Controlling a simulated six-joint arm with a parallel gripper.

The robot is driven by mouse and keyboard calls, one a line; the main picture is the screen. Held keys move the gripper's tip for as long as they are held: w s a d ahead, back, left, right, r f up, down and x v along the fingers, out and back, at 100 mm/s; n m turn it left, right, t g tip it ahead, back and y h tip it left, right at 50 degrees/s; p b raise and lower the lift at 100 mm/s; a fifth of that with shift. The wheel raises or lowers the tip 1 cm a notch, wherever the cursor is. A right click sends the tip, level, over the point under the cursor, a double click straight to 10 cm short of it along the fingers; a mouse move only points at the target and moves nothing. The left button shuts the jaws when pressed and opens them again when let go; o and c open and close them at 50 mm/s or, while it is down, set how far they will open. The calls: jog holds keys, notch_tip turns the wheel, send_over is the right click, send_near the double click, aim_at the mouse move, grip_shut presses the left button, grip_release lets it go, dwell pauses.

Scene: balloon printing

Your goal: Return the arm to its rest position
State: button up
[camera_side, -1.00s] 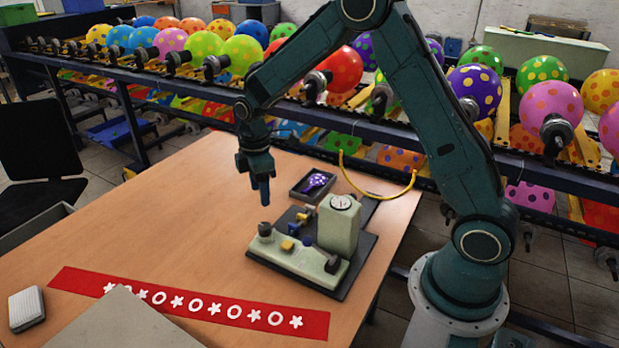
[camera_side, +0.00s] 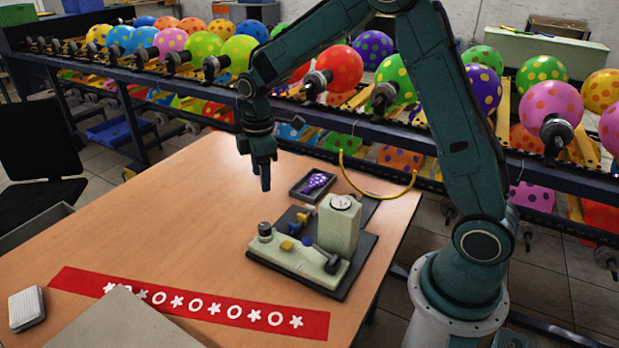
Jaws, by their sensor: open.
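My gripper (camera_side: 262,178) points down in the air above the table, left of the small dark tray. It is open and holds nothing that I can see; from this side its fingers overlap. A purple, white-dotted deflated balloon (camera_side: 315,182) lies in the dark tray (camera_side: 296,194). The pale inflating device (camera_side: 338,228), with a round gauge on top and small blue and yellow fittings, stands on a black base plate (camera_side: 357,262) below and right of my gripper.
A yellow hose (camera_side: 377,193) loops behind the device. A red strip with white stars and rings (camera_side: 190,303) lies at the table's front. A rack (camera_side: 370,128) with several dotted balloons stands behind.

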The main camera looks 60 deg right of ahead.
jog(key=s+a+r+m+t, duration=0.1)
jog(key=s+r+m, duration=0.2)
jog(key=s+r, duration=0.4)
jog(key=s+a+r+m+t, duration=0.1)
jog(key=s+r+m, duration=0.3)
jog(key=s, duration=0.6)
jog(key=s+a+r+m+t, duration=0.1)
jog(key=s+r+m+t, duration=0.2)
jog(key=s, duration=0.7)
jog(key=shift+s+r+m, duration=0.15)
jog(key=shift+r+m, duration=0.25)
jog(key=shift+r, duration=0.1)
jog(key=shift+a, duration=0.1)
